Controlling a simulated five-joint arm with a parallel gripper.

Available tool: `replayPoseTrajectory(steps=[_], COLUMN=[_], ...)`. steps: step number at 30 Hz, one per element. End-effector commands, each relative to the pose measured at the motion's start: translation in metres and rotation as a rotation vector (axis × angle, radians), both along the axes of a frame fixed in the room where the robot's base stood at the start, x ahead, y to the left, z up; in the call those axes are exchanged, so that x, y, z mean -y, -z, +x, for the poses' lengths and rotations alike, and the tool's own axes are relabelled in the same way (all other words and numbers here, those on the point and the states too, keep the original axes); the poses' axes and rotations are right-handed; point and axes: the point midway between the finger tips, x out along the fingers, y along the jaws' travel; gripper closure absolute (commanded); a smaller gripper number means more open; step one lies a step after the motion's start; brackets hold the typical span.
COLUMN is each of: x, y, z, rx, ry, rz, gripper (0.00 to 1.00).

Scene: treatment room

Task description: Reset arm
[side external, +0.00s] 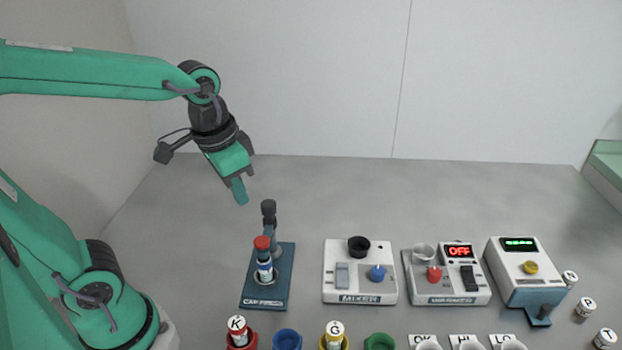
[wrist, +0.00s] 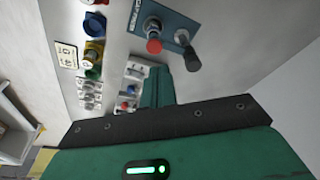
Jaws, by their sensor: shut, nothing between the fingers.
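My green arm reaches in from the left in the side external view. My gripper (side external: 240,190) is shut and empty. It hangs tilted down in the air, above and a little left of the cap press (side external: 284,285). A vial with a red top (side external: 264,262) stands on the cap press. In the wrist view the cap press (wrist: 178,28) is at the top, with the red top (wrist: 154,46) on it. My gripper's green finger (wrist: 158,85) covers part of the wrist view, and its tip touches nothing I can see.
Right of the press stand the mixer (side external: 360,284), a device with an OFF display (side external: 458,252) and a white-and-blue device (side external: 520,262). Coloured holders, including a blue one (side external: 287,339), line the front. White-capped vials (side external: 585,306) stand at the right. The back of the table is clear.

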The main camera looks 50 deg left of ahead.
Motion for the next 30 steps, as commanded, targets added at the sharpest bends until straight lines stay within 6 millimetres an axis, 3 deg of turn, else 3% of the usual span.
replayPoseTrajectory(steps=[12,30], x=[-0.014,-0.016], y=[-0.014,-0.015], z=[-0.033,-0.037], rx=[0.245,0.288], ry=[-0.127,-0.149], rz=[-0.034,-0.041], gripper=[1.00,1.00])
